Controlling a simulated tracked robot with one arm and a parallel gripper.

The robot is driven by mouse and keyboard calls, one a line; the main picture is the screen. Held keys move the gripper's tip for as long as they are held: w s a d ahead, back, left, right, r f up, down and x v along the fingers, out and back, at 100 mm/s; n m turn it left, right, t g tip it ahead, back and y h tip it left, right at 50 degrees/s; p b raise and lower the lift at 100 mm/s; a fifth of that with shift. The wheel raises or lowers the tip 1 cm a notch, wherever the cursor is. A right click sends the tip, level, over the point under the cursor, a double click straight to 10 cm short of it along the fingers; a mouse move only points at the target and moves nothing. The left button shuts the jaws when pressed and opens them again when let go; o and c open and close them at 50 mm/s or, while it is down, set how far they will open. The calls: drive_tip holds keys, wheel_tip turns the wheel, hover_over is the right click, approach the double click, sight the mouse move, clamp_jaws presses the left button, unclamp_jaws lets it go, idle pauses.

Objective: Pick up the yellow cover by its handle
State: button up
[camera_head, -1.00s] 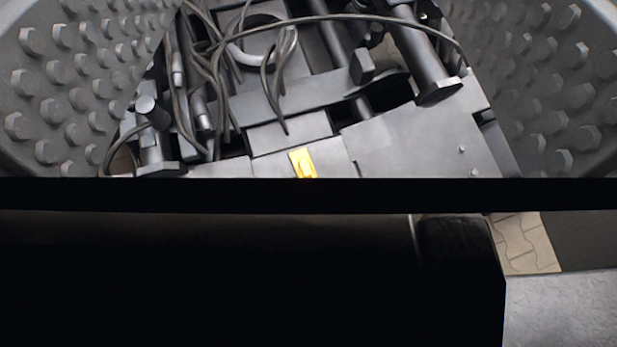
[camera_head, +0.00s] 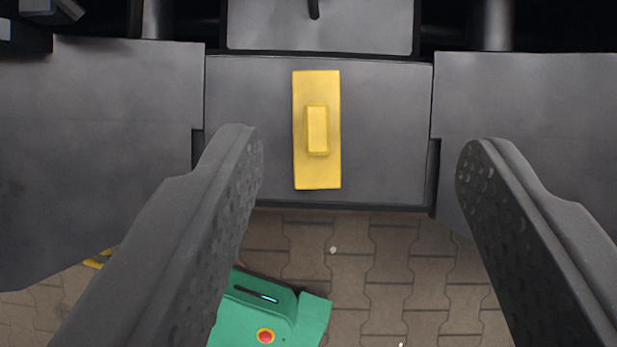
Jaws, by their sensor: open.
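The yellow cover (camera_head: 316,174) is a flat upright rectangle on a grey panel of the bogie, a little above the middle of the view. Its handle (camera_head: 317,130) is a small raised yellow block in the cover's middle. My gripper (camera_head: 358,142) is open and empty. Its left finger is left of the cover and its right finger is farther off to the right. Neither finger touches the cover in the picture. How far the fingertips are above the panel I cannot tell.
Grey bogie plates (camera_head: 100,130) lie on both sides of the panel. Dark gaps and cylindrical parts run along the top edge. Below is a paved floor (camera_head: 370,270). A green body with a red button (camera_head: 265,336) shows at the bottom, partly behind the left finger.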

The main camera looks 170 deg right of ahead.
drive_tip(key=g, duration=0.2)
approach(317, 132)
drive_tip(key=shift+n, duration=0.3)
drive_tip(key=x, duration=0.2)
drive_tip(key=b+x, duration=0.2)
drive_tip(key=x, duration=0.1)
drive_tip(key=shift+w+d+f, duration=0.2)
drive_tip(key=shift+w+f, duration=0.05)
drive_tip(key=shift+w, duration=0.1)
drive_tip(key=shift+s+a+b+x, duration=0.1)
drive_tip(key=shift+b+x, duration=0.4)
drive_tip(key=shift+x, duration=0.8)
drive_tip(key=shift+s+a+b+x, duration=0.15)
drive_tip(key=shift+b+x, duration=0.3)
drive_tip(key=shift+x, duration=0.85)
drive_tip(key=c, duration=1.1)
drive_tip(key=shift+c, duration=0.2)
